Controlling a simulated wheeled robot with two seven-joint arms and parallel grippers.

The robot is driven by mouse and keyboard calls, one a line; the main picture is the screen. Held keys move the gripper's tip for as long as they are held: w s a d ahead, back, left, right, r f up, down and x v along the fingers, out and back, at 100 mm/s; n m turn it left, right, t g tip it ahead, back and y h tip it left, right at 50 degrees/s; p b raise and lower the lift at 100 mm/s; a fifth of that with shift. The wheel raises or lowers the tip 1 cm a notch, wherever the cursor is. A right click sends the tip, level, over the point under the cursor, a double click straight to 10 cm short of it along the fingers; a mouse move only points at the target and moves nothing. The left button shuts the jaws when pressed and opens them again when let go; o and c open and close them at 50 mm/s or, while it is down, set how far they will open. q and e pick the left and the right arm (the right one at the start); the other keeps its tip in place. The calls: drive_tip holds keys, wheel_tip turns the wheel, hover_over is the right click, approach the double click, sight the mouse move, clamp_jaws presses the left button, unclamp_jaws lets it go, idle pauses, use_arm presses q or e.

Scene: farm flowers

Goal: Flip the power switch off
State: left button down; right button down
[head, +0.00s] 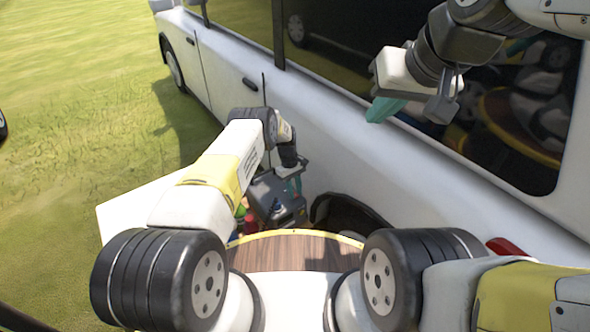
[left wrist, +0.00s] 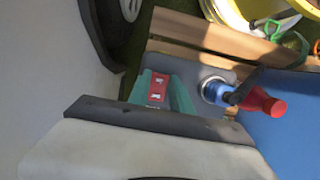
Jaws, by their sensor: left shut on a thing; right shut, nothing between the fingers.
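The power switch (left wrist: 157,88) is a small red block with white marks in the left wrist view. It sits between the teal fingertips of my left gripper (left wrist: 162,94), which is shut on it. Whether the switch is flipped on or off cannot be made out. In the head view my left gripper (head: 294,187) is low beside a dark grey box (head: 268,190) next to the white van, and the switch is hidden there. My right gripper (head: 384,108) is shut and empty, raised in front of the van's dark window.
The white van (head: 340,130) fills the right side, close to both arms. Open grass (head: 80,90) lies to the left.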

use_arm(q)
drive_tip(key=c, duration=1.2)
unclamp_jaws()
drive_tip(key=shift+o, duration=0.2)
drive_tip(key=v, duration=0.7)
drive_tip(key=shift+r, duration=0.35)
drive_tip(key=shift+w, duration=0.15)
